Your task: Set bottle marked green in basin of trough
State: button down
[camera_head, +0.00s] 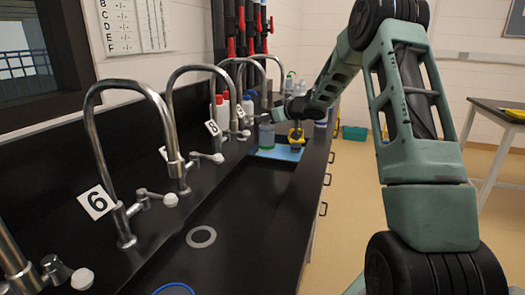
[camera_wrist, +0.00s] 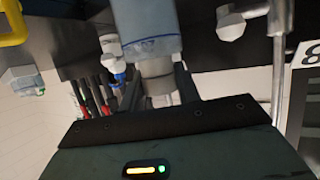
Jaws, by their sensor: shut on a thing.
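My gripper (camera_head: 271,118) is at the far part of the bench in the head view, shut on the neck of a translucent bottle. The bottle (camera_head: 267,136) looks grey-green there and hangs upright below the gripper. In the wrist view my gripper (camera_wrist: 158,88) has its fingers on either side of the neck, and the bottle body (camera_wrist: 148,38) shows a blue line. I cannot make out a green mark on it. The black trough (camera_head: 240,215) has its basin in front of the bottle, with a pale drain ring. Whether the bottle touches the surface below is unclear.
A blue tray (camera_head: 284,153) and a yellow object (camera_head: 296,134) are close by the bottle. Several curved taps, including one by the number 6 card (camera_head: 97,202), line the left side. Red-capped bottles (camera_head: 220,113) stand behind.

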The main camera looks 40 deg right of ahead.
aim_at(273, 135)
jog(key=shift+f+b, duration=0.55)
jog(key=shift+f, duration=3.15)
jog(key=c, duration=1)
grip_release()
jog(key=shift+s+d+r, duration=0.1)
jog(key=shift+s+r, duration=0.1)
jog(key=v, duration=1.1)
jog(key=shift+s, duration=0.3)
